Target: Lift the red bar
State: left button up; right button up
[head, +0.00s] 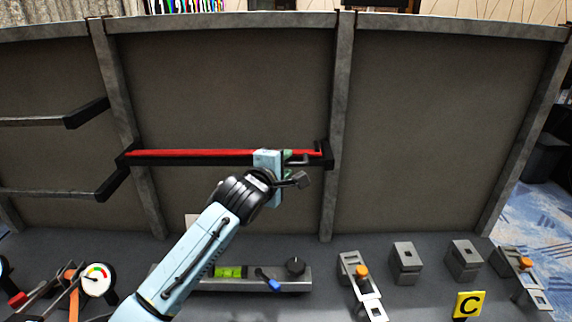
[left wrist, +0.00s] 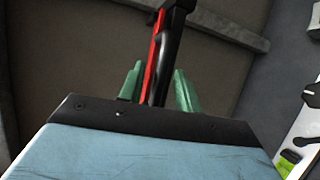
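The red bar (head: 195,153) runs level across the middle panel, along the top of a black rail (head: 195,162). My left gripper (head: 299,156) is at the right part of the bar, with its body covering a piece of it. In the left wrist view the two green fingers (left wrist: 157,90) stand apart, on either side of the red bar (left wrist: 153,65) and the black piece beside it. The left finger is close to the red edge; a gap shows at the right finger. Whether either finger touches is unclear. My right gripper is not in view.
A grey upright post (head: 338,120) stands just right of the bar's end. Black-ended brackets (head: 88,112) stick out at the left.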

pick_arm(q)
jog(key=shift+w+d+f, duration=0.1)
jog(key=shift+w+d, duration=0.1)
jog(key=shift+w, duration=0.2)
jog(key=shift+c, duration=0.4)
grip_shut()
